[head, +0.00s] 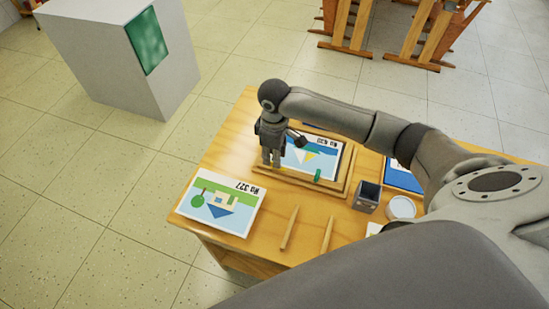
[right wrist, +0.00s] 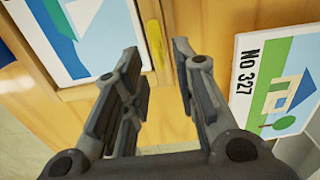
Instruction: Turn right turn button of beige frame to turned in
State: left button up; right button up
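The beige frame (head: 346,187) lies flat on the wooden table with a picture (head: 308,157) inside it; the number on it reads upside down in the head view. My right gripper (head: 271,164) points down at the frame's left side in the head view. In the right wrist view the gripper (right wrist: 157,50) is open, with a yellow turn button (right wrist: 155,45) seen between its fingertips. Whether they touch it I cannot tell. My left gripper is not in view.
A card marked No 327 (head: 222,205) lies left of the frame. Two wooden sticks (head: 290,228) lie in front. A dark square cup (head: 366,197), a white round container (head: 401,207) and a blue picture (head: 403,177) are to the right. A grey pedestal (head: 105,65) stands behind left.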

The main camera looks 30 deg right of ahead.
notch_tip(320, 180, down, 3)
jog(key=shift+d+r, duration=0.1)
jog(key=shift+r, duration=0.1)
jog(key=shift+f, duration=0.45)
jog(key=c, duration=0.5)
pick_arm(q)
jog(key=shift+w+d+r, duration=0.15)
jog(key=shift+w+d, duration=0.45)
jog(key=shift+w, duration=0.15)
pick_arm(e)
grip_shut()
